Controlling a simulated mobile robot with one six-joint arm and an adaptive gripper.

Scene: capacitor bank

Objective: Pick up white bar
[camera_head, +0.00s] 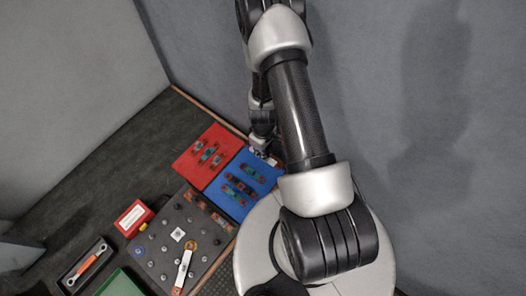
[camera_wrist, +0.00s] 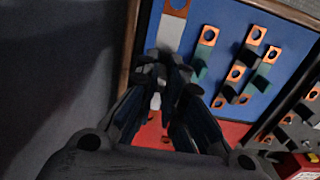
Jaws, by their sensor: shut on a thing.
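A white bar with a copper end that has a hole (camera_wrist: 171,32) lies over the blue panel (camera_wrist: 225,18) in the wrist view. My gripper (camera_wrist: 163,75) is shut on its middle, and the fingers hide part of it. A small white and copper part shows below the fingers. In the head view my gripper (camera_head: 262,143) is at the far edge of the blue panel (camera_head: 236,209), small and partly covered by my arm. I cannot tell whether the held bar touches the panel. Another white bar with a copper end (camera_head: 184,270) lies on the dark board.
Green and dark bars with copper ends (camera_wrist: 205,50) lie close beside the held bar. The red panel (camera_head: 187,164) adjoins the blue one. A dark board with studs (camera_head: 160,238), a red box (camera_head: 133,218) and a tray with an orange wrench (camera_head: 88,265) are nearby. A wall stands behind.

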